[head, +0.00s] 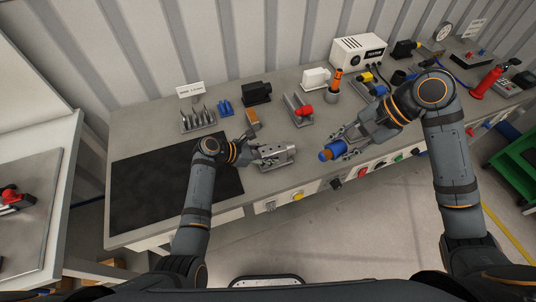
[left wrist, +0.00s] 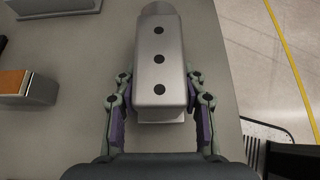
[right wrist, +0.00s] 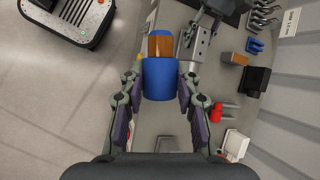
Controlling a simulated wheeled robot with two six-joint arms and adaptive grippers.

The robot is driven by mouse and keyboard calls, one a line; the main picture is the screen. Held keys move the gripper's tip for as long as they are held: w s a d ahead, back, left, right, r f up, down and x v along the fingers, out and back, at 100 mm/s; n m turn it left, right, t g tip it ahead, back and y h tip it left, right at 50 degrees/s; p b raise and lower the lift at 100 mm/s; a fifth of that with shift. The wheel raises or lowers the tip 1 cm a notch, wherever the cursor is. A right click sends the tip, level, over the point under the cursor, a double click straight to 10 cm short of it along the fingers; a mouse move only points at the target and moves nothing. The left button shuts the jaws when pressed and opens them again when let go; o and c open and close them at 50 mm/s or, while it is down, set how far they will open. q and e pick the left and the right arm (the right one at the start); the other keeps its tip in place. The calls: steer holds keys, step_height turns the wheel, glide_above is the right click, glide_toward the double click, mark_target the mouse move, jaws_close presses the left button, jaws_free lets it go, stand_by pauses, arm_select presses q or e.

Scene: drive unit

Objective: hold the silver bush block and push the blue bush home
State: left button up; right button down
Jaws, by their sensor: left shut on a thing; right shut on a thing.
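The silver bush block (head: 278,155) lies near the front edge of the bench; it fills the middle of the left wrist view (left wrist: 159,60), with three dark holes on its top face. My left gripper (head: 260,153) is shut on it, a finger on each side. The blue bush (head: 333,150) is a blue cylinder with an orange-brown band; it also shows in the right wrist view (right wrist: 160,80). My right gripper (head: 346,145) is shut on it and holds it to the right of the block, with a gap between them. The block's bore is not visible.
A black mat (head: 160,190) covers the bench's left part. Behind the block stand an orange-topped block (head: 253,118), a grey holder with a red part (head: 303,112) and a black unit (head: 256,93). Coloured buttons (head: 380,163) line the bench front.

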arm_select(q)
steer(key=shift+f, duration=0.1)
arm_select(e)
steer(key=shift+w, duration=0.1)
stand_by(0.4)
steer(key=shift+w+d+f+m+t+y, duration=0.2)
steer(key=shift+w+f+t, duration=0.6)
steer(key=shift+w+f, duration=2.25)
steer(key=shift+w+f+m+t+y, duration=0.25)
steer(key=shift+w+f+t, duration=0.55)
steer(key=shift+w+f, duration=2.25)
steer(key=shift+w+d+f+m+t+y, duration=0.2)
steer(key=shift+w+f+t, duration=0.6)
steer(key=shift+w+f, duration=2.2)
steer(key=shift+s+a+f, duration=0.2)
steer(key=shift+s+f, duration=0.5)
steer(key=shift+s, duration=0.05)
steer(key=shift+s+a+f, duration=0.2)
steer(key=shift+s+a, duration=0.05)
steer(key=shift+a, duration=0.5)
steer(key=shift+a, duration=0.1)
steer(key=shift+s+a, duration=0.1)
steer(key=shift+a, duration=0.2)
